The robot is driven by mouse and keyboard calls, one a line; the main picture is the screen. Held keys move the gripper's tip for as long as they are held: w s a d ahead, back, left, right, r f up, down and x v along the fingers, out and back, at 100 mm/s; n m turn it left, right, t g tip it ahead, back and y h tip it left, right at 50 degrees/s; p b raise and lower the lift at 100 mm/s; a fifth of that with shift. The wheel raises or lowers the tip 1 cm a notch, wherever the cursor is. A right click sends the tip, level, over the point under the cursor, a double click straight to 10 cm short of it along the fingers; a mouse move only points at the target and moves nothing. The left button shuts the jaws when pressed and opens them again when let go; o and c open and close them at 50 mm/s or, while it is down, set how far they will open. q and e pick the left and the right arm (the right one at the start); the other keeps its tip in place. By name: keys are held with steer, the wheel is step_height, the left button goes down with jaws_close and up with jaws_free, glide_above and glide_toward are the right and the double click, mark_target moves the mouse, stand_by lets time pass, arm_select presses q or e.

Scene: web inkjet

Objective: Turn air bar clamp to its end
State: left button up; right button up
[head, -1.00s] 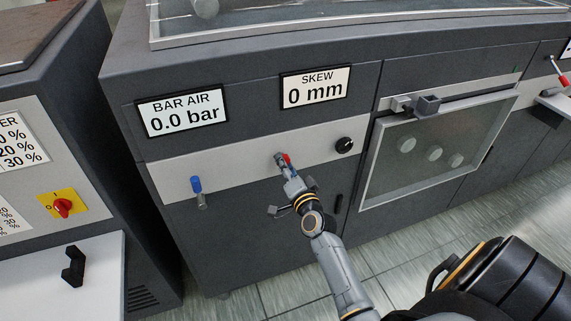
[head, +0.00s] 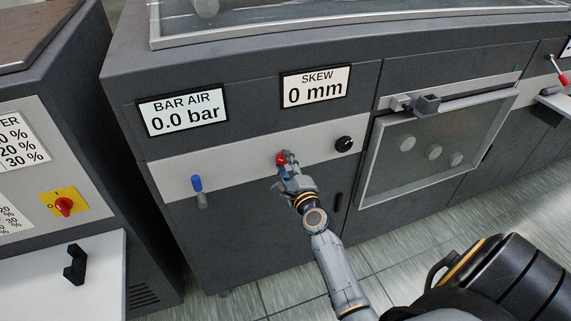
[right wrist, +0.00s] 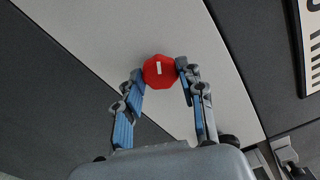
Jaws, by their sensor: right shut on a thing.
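A red faceted knob with a white mark, which I take to be the air bar clamp (head: 281,159), sits on the light strip of the dark machine's front, below the skew display. In the right wrist view the red knob (right wrist: 158,72) is between the fingertips, its white mark close to upright in the picture. My right gripper (head: 287,161) is shut on this knob, with one finger on each side in the right wrist view (right wrist: 162,75). My left gripper is not in view.
The BAR AIR display (head: 183,112) reads 0.0 bar and the SKEW display (head: 315,88) 0 mm. A blue-handled lever (head: 197,185) is left of the knob, a black dial (head: 344,144) right of it. A framed window door (head: 366,180) stands further right.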

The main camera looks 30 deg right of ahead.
steer(key=m, duration=0.5)
steer(key=shift+m, duration=0.3)
steer(key=m+p, duration=0.1)
steer(key=m, duration=0.4)
steer(key=shift+m, duration=0.3)
steer(key=shift+f, duration=0.1)
steer(key=o, duration=1.2)
